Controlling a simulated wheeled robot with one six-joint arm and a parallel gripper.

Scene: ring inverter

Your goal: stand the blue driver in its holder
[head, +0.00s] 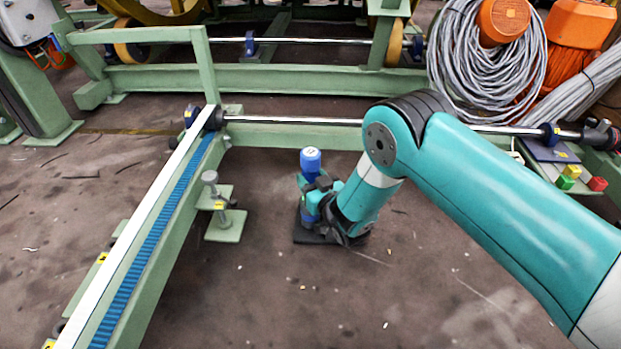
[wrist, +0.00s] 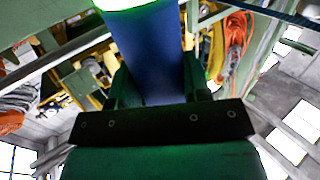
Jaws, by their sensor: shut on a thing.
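The blue driver (head: 311,160) stands roughly upright in the middle of the head view, its lighter blue top above my gripper (head: 316,188). My gripper is shut on it from the right side. In the wrist view the driver's blue body (wrist: 150,60) lies between my two dark fingers. A dark flat base (head: 302,237), which looks like the holder, is on the floor beneath the gripper. A blue part (head: 305,213) shows just above the base. My gripper partly hides this area, so I cannot tell whether the driver is seated in the holder.
A green frame with a blue toothed strip (head: 150,250) runs along the left, with a green stand (head: 226,224) beside it. A metal bar (head: 300,121) crosses behind the driver. Coiled grey cables (head: 485,60) hang at the back right. The front floor is clear.

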